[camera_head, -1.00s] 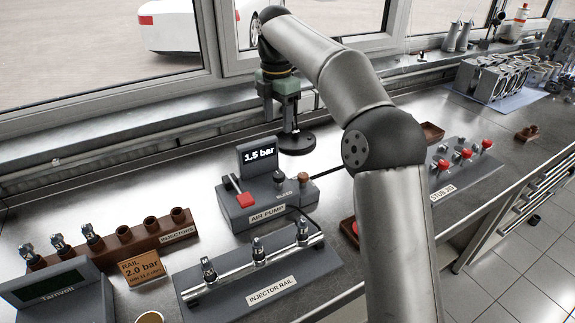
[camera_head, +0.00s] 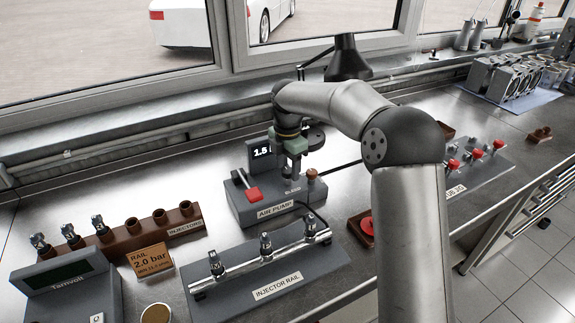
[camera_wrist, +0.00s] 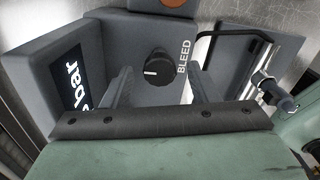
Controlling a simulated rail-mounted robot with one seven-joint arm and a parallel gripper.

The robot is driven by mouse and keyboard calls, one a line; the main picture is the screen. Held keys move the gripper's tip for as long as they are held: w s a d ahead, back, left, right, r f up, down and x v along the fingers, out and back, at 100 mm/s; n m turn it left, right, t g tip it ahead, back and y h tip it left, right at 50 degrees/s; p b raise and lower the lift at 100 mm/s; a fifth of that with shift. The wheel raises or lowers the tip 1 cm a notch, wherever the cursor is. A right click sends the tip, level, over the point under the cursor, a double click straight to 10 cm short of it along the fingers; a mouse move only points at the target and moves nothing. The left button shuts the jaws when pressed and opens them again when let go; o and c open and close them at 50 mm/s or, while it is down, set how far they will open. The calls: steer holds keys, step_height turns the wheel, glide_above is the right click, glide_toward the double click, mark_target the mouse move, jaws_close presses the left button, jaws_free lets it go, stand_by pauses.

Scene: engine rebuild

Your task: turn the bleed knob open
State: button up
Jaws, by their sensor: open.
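The bleed knob (camera_wrist: 157,68) is a round black knob with a white mark on the pump's grey top, beside the word BLEED. In the wrist view its mark points left, toward the display. In the head view my gripper (camera_head: 293,158) hangs over the pump's right part.
The injector rail (camera_head: 310,267) lies in front. The injector rack (camera_head: 140,240) is at left. A small tray with a red item (camera_head: 366,224) is at right.

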steer(key=shift+f, duration=0.1)
steer(key=c, duration=1)
steer(key=shift+m, duration=0.3)
steer(key=m, duration=0.3)
steer(key=shift+m+p, duration=0.35)
steer(key=shift+m, duration=0.05)
steer(key=m, duration=0.9)
steer(key=shift+m, duration=2.3)
